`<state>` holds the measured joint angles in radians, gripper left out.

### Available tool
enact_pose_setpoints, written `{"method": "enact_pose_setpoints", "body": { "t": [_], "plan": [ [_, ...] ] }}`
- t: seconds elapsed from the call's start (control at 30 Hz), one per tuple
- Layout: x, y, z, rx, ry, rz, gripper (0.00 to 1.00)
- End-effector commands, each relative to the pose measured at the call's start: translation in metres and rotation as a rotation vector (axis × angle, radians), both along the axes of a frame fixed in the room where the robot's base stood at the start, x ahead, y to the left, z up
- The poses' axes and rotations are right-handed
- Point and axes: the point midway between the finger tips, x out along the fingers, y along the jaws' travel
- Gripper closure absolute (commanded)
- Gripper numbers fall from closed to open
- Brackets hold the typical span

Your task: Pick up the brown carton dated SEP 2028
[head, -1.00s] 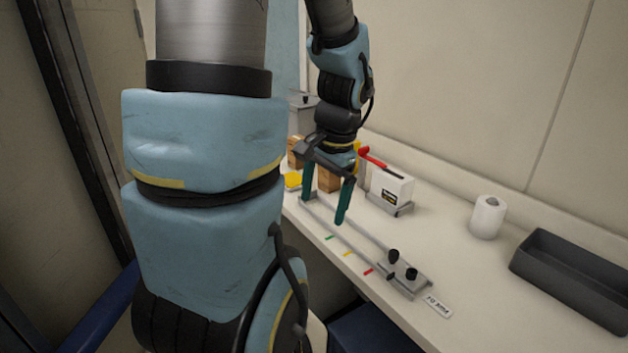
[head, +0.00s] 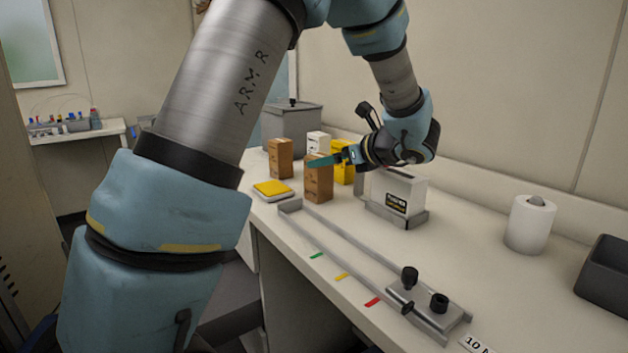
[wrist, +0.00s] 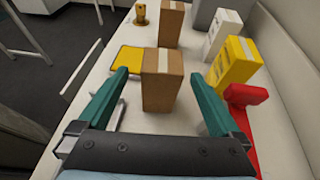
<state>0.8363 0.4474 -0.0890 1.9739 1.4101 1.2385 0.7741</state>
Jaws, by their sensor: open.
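Two brown cartons stand upright on the bench. The nearer carton (head: 318,180) is right by my gripper's fingers in the head view. In the wrist view this nearer carton (wrist: 162,82) is ahead and between the two teal fingers, with space on both sides. The farther carton (head: 280,158) stands behind it to the left, and it also shows in the wrist view (wrist: 171,25). No date is readable on either carton. My gripper (wrist: 163,88) is open and empty; in the head view (head: 325,161) its fingers point left.
A yellow carton (wrist: 234,65) and a white carton (wrist: 221,35) stand right of the brown ones. A red object (wrist: 245,95) is close to the right finger. A yellow-topped pad (head: 272,189) lies left. A white box in a grey holder (head: 398,192) and a metal rail fixture (head: 428,305) are nearer.

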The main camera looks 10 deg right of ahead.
Motion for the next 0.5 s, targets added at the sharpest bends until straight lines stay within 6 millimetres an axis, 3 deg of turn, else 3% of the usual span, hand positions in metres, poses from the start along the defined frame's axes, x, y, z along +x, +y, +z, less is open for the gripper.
{"method": "enact_pose_setpoints", "body": {
  "t": [0.5],
  "plan": [
    [0.057,0.032,-0.023,-0.002,0.003,0.005,0.00]
  ]
}}
